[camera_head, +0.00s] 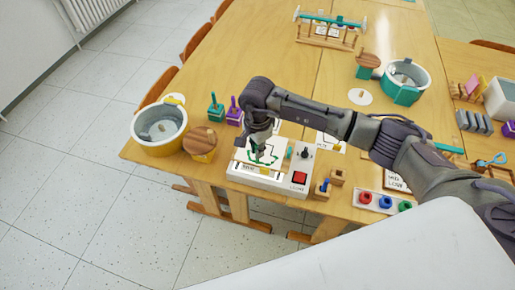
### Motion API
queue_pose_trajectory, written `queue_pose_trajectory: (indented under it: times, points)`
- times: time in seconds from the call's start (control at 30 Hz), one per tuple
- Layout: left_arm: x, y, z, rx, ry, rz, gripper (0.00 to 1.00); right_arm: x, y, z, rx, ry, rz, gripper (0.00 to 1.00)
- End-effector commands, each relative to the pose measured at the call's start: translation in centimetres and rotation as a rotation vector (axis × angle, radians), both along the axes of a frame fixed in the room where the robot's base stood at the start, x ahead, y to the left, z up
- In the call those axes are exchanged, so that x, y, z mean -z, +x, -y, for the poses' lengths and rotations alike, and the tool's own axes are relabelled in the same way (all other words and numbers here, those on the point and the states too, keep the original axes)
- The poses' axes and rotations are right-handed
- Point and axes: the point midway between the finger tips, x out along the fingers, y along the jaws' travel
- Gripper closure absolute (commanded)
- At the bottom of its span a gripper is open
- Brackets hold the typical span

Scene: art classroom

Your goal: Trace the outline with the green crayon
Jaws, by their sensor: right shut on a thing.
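A white drawing device (248,181) stands near the front edge of the wooden table. It has a white sheet with dark green outline lines on it, a red button (299,178) at its right and a dark knob above that. My right gripper (260,141) points down over the sheet and is shut on a slim green crayon (258,156). The crayon's lower end is over the sheet; whether it touches is too small to tell. The gripper and crayon hide part of the outline. My left gripper is not in view.
A yellow-and-white pot (159,127) and a round-lidded yellow container (201,143) stand left of the device. A tray with blue, red and green pieces (362,199) lies to the right. A teal-and-white pot (403,84) stands farther back. The table behind my arm has clear room.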

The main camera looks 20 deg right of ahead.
Motion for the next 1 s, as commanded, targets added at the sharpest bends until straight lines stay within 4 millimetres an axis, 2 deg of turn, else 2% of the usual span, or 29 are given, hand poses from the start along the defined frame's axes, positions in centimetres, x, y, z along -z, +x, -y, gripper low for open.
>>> queue_pose_trajectory:
  times: [0.27,0.7,1.0]
  points:
    - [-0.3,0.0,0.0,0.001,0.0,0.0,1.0,-0.5,0.0,0.0,0.0,-0.001,0.001,1.0]
    - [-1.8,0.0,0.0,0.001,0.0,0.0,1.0,-3.8,0.0,0.0,0.0,-0.001,0.001,1.0]
    - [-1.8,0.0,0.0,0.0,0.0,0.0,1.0,-4.0,0.0,0.0,0.0,-0.001,0.0,1.0]
